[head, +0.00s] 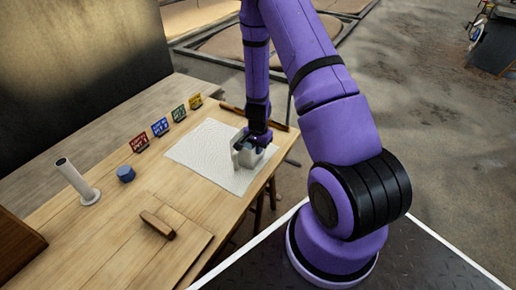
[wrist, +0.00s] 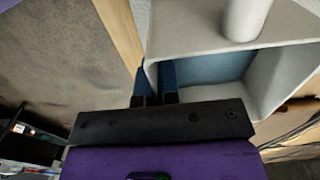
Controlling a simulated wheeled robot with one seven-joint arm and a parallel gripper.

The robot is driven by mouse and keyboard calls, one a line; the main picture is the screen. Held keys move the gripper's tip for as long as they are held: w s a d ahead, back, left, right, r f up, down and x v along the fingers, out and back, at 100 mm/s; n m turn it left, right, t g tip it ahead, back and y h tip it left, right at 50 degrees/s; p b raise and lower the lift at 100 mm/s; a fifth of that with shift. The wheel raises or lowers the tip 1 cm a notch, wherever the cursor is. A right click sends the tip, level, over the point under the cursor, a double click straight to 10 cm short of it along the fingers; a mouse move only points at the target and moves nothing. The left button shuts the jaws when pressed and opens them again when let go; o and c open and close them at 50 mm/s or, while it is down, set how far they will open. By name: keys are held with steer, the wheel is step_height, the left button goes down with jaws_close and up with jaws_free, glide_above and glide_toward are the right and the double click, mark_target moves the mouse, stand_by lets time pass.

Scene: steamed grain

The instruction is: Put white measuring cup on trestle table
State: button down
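The white measuring cup (head: 247,157) is at the right end of the pale sheet on the wooden trestle table (head: 105,222), near the table's edge. In the wrist view the cup (wrist: 295,75) is large, its opening towards the camera, with a white cylindrical part at the top. My gripper (head: 257,143) is at the cup's upper edge. In the wrist view its blue fingers (wrist: 155,80) are on either side of the cup's left wall, close against it. Whether the cup's base touches the sheet is hard to tell.
The pale sheet (head: 207,156) lies flat. Several small coloured cards (head: 160,127) stand along the back. The front middle of the table is mostly clear.

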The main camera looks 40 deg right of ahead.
steer(key=shift+f, duration=0.2)
steer(key=shift+f, duration=0.3)
steer(key=c, duration=1.8)
jaws_free()
steer(key=shift+s, duration=0.1)
steer(key=o, duration=0.5)
steer(key=shift+c, duration=0.2)
